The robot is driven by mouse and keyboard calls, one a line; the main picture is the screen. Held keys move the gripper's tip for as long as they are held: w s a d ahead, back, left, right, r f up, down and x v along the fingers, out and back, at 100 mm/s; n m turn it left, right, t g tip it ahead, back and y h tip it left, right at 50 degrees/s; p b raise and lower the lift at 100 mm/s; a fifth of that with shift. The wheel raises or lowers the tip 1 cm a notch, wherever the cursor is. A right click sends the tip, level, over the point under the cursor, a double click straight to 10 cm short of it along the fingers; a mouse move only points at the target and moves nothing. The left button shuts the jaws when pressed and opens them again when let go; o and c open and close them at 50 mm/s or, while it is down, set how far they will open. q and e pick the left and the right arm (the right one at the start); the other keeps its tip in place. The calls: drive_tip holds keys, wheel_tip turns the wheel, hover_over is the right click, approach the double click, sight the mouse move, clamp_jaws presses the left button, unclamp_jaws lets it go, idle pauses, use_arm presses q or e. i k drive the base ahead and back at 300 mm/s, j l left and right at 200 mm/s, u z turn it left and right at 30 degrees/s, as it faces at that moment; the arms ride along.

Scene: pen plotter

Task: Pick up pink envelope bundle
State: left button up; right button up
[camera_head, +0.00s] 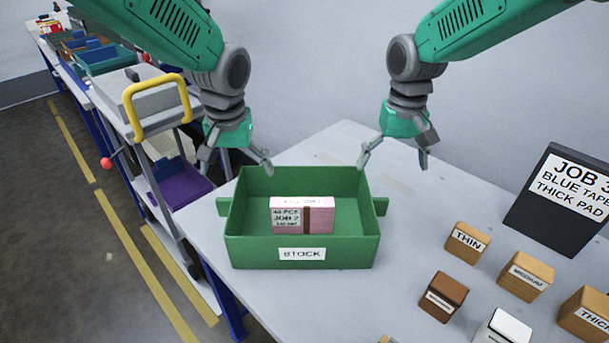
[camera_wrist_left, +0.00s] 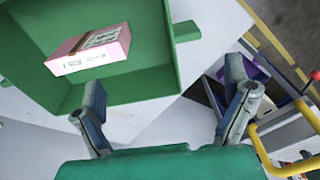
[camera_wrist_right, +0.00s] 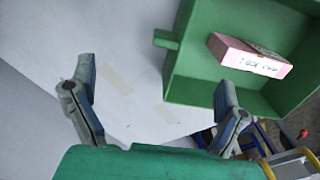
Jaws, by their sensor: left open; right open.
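The pink envelope bundle (camera_head: 318,219) lies in the green STOCK bin (camera_head: 252,252), near its middle, with a brown band and a white printed label. It also shows in the left wrist view (camera_wrist_left: 88,58) and in the right wrist view (camera_wrist_right: 248,58). My left gripper (camera_head: 236,166) is open and empty above the bin's back left corner. My right gripper (camera_head: 393,164) is open and empty beyond the bin's back right corner. Neither gripper touches the bundle.
Several labelled blocks, among them the THIN block (camera_head: 466,243) and a dark brown block (camera_head: 443,297), stand right of the bin. A black JOB sign (camera_head: 560,205) stands at the far right. A cart with a yellow handle (camera_head: 157,107) stands left of the table.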

sight(306, 214)
drive_tip(key=k+j, duration=0.2)
drive_tip(key=k, duration=0.3)
drive_tip(key=k+j, duration=0.2)
drive_tip(key=k, duration=0.25)
drive_tip(key=k+j, duration=0.2)
drive_tip(key=k, duration=0.3)
